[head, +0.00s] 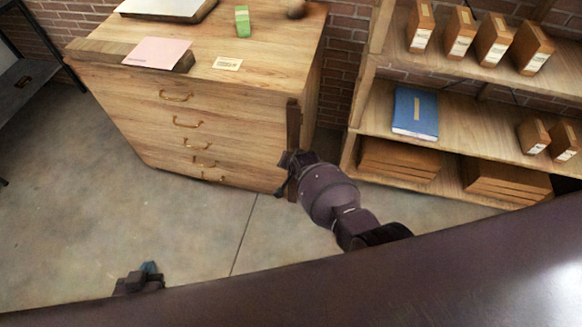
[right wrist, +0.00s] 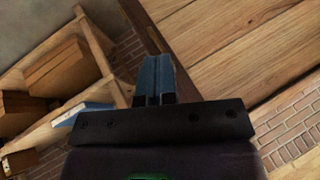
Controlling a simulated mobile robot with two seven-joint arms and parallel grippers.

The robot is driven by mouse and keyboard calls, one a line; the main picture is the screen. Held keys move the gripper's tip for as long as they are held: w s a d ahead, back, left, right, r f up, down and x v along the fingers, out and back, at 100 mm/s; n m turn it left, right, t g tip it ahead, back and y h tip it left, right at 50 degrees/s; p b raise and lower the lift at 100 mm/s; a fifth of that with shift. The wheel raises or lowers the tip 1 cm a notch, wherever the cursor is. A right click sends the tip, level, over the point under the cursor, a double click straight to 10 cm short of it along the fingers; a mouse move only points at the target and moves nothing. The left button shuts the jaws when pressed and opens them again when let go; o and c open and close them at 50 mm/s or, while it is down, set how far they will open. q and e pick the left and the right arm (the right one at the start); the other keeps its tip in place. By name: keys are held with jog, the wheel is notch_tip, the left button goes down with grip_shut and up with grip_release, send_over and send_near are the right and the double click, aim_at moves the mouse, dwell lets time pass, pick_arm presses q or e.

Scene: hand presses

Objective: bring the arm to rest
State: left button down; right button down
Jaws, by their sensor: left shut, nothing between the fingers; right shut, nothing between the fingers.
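My left gripper (head: 150,268) shows low at the left of the head view, over the bare concrete floor. Its bluish fingertips are together with nothing between them, and the rest of that arm is mostly hidden by the dark surface along the bottom. My right arm (head: 330,195) reaches up in the middle of the head view, in front of the wooden drawer cabinet's right end; its fingers are hidden there. In the right wrist view my right gripper (right wrist: 157,78) is shut and empty, its blue fingers pointing towards the gap between cabinet and shelf.
The wooden drawer cabinet (head: 230,125) carries a pink pad (head: 158,53), a small card (head: 227,63) and a green block (head: 243,22). A shelf unit (head: 470,118) at the right holds brown boxes and a blue folder (head: 415,112). The concrete floor (head: 75,215) at the left is clear.

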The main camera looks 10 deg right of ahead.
pick_arm(q)
jog(key=shift+w+r, duration=0.15)
jog(key=shift+w, duration=0.15)
pick_arm(e)
jog(key=shift+w, duration=0.1)
